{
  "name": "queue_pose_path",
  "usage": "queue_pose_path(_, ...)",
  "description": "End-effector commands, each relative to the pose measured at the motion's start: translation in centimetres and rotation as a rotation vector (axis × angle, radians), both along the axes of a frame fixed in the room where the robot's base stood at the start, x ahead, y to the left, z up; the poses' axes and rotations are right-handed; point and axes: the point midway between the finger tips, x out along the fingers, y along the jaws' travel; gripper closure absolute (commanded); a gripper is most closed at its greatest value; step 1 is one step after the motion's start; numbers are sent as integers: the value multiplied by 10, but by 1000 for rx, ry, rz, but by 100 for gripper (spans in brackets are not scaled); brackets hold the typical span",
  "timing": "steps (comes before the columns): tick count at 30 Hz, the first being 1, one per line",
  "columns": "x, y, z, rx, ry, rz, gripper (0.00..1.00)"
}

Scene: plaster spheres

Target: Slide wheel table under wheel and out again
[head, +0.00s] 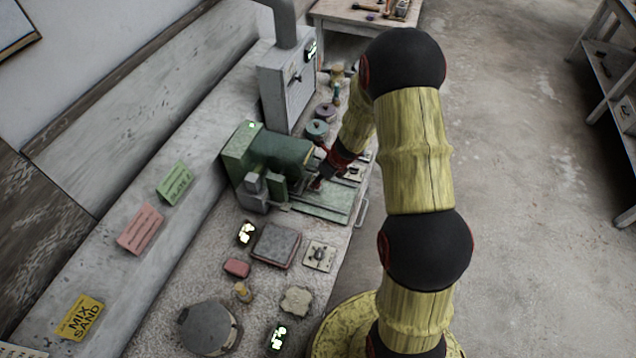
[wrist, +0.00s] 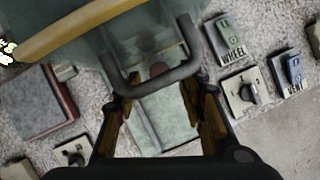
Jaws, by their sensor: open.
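The green machine (head: 262,152) stands on the bench in the head view, with a low green table on rails (head: 322,212) at its front. The wheel itself cannot be made out clearly. My gripper (head: 316,182) is over the table beside the machine's body, small and partly dark there. In the wrist view my gripper (wrist: 162,95) is open, its two fingers apart above the green table surface (wrist: 168,118). A dark grey U-shaped bar (wrist: 158,84) crosses at the fingertips; I cannot tell whether the fingers touch it. A pale handle (head: 362,211) shows at the table's front edge.
A red-edged tray (wrist: 35,105) lies left. A grey cabinet (head: 287,88) stands beyond the machine. Several small items crowd the near bench; the floor (head: 520,200) is clear.

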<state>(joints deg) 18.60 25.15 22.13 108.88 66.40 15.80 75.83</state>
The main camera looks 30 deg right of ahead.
Motion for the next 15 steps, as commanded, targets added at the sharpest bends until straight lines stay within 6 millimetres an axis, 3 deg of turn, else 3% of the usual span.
queue_pose_path(6, 6, 3, -17, 1, 0, 1, 60)
queue_pose_path(15, 7, 3, -18, 1, -1, 1, 60)
